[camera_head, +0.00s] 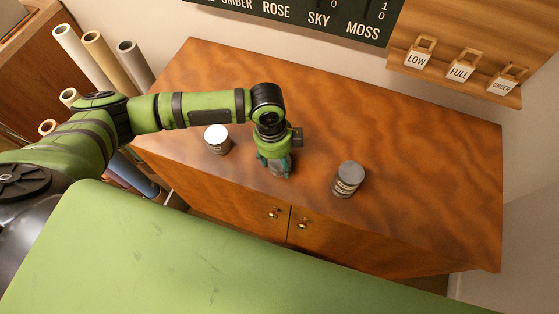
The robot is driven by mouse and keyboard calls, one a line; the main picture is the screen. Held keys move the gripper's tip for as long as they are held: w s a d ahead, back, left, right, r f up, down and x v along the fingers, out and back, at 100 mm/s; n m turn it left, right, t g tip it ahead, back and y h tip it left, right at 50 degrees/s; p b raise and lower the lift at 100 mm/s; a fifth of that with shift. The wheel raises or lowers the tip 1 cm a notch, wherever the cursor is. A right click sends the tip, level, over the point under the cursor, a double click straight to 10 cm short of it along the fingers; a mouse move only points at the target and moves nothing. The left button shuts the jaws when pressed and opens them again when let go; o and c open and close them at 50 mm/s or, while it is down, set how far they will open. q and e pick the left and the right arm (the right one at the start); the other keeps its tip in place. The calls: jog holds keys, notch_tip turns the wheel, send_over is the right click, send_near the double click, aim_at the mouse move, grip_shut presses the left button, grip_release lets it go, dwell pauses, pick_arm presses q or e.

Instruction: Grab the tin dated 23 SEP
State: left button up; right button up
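A grey tin with a pale lid (217,140) stands upright on the wooden cabinet top, left of my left gripper. A darker tin with a grey lid (348,180) stands upright to the right, its label facing the front; the date is too small to read. My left gripper (277,170) points down at the cabinet top between these two tins. A greyish shape shows between and below its fingers, possibly another tin, mostly hidden by the gripper. I cannot tell whether the fingers touch it. My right gripper is not in view.
The cabinet top (430,180) is clear on the right and at the back. A dark board with colour names (310,15) hangs behind. A wooden rack with tags LOW, FULL and ORDER (460,72) is on the wall. Rolled tubes (85,60) stand at the left.

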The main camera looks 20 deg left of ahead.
pick_arm(q)
jog(key=shift+c, duration=1)
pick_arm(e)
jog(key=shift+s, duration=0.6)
pick_arm(q)
jog(key=shift+r, duration=0.1)
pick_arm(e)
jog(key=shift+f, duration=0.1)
